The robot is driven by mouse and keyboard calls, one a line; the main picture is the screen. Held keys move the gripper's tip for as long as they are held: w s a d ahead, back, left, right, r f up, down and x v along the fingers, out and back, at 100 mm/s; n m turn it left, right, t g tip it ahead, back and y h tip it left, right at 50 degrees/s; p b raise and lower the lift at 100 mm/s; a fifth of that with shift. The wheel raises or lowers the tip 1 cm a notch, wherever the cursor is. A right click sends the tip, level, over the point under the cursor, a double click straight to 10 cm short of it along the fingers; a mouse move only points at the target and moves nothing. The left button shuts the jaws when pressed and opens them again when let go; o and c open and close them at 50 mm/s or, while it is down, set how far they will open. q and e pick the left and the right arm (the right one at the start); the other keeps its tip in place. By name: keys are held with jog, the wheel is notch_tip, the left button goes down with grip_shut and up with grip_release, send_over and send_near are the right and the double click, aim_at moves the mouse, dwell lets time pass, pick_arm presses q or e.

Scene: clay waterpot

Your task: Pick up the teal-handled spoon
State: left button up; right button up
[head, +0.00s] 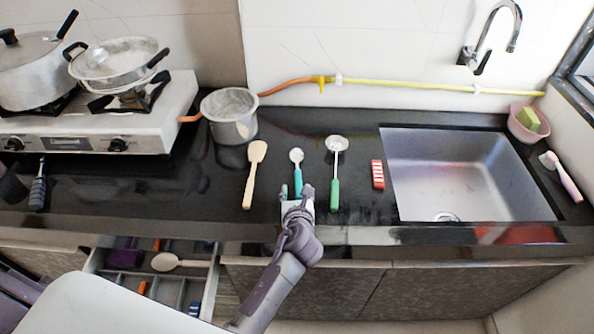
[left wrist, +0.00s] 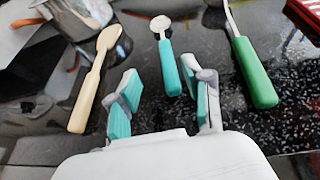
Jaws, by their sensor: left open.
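The teal-handled spoon (head: 297,172) lies on the dark counter, its pale bowl pointing to the wall. In the left wrist view the spoon (left wrist: 168,62) lies ahead of my open left gripper (left wrist: 161,100), its handle end between the lines of the two teal-padded fingers. In the head view my left gripper (head: 297,196) is at the counter's front edge, at the near end of the spoon's handle, and partly hides it. The gap between fingers looks empty. My right gripper is not in view.
A cream wooden spatula (head: 254,172) lies left of the spoon, and a green-handled ladle (head: 335,180) lies close on the right. A red-and-white item (head: 377,174), then the sink (head: 465,175), are farther right. A metal pot (head: 231,118) stands behind. An open drawer (head: 160,270) is below left.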

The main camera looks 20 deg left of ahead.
aim_at(299, 183)
pick_arm(q)
jog(key=w, duration=0.1)
jog(key=w+f, duration=0.1)
jog(key=w, duration=0.1)
jog(key=w+f, duration=0.1)
jog(key=shift+w+a+f, duration=0.2)
jog(key=shift+w+f, duration=0.05)
jog(key=shift+w, duration=0.05)
jog(key=shift+w+a+f, duration=0.25)
jog(key=shift+w, duration=0.1)
jog(key=shift+s+r, duration=0.15)
jog(key=shift+c, duration=0.5)
jog(key=shift+s, duration=0.1)
jog(key=shift+c, duration=1.2)
grip_shut()
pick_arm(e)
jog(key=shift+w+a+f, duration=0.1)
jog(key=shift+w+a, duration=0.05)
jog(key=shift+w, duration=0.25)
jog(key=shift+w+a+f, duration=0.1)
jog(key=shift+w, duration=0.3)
